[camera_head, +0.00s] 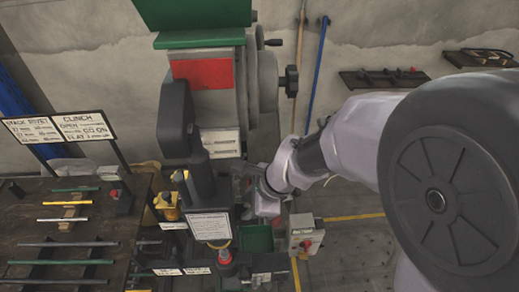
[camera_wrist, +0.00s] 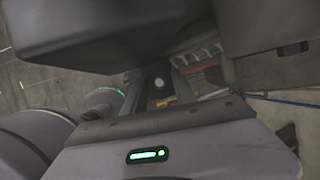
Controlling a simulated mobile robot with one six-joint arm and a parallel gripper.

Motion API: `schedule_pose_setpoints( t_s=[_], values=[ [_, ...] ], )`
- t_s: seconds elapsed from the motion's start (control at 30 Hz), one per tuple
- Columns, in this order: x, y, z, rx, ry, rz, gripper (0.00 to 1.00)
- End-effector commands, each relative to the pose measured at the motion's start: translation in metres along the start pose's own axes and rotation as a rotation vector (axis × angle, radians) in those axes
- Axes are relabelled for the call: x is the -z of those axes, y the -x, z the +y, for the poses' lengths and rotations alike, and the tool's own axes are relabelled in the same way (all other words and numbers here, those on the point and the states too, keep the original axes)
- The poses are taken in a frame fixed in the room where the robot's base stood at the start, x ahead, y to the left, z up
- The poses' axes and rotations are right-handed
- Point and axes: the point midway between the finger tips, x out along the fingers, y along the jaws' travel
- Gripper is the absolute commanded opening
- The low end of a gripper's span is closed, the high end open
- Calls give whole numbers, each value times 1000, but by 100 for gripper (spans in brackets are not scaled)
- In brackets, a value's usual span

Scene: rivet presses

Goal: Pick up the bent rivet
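I cannot make out the bent rivet in either view. In the head view my gripper (camera_head: 240,186) reaches in from the right, close to the dark press frame (camera_head: 176,118) and low under the grey press head; its fingertips are hard to see there. In the wrist view the two dark fingers of my gripper (camera_wrist: 158,88) stand apart. A small pale round spot (camera_wrist: 158,82) shows between or beyond them; I cannot tell what it is. A large dark press part (camera_wrist: 105,30) hides much of the upper wrist view.
A sign on a stand (camera_head: 209,226) and a red-topped post (camera_head: 225,258) stand just in front of my gripper. A green bin (camera_head: 257,238) and a grey button box (camera_head: 305,235) are at the lower right. A dark table (camera_head: 40,230) with coloured rods is at left.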

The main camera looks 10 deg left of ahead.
Motion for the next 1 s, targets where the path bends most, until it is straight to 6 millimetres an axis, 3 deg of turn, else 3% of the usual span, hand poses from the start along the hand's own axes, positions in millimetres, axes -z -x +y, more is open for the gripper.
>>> schedule_pose_setpoints(
  t_s=[0.17, 0.33, 0.83, 1.0],
  values=[
    [0, 1, 0, 1, 1, 0, 33],
    [0, 1, 0, 1, 1, 0, 0],
    [-1, 2, -1, 1, 1, 0, 0],
    [-8, 20, -6, 4, 3, -1, 0]
  ],
)
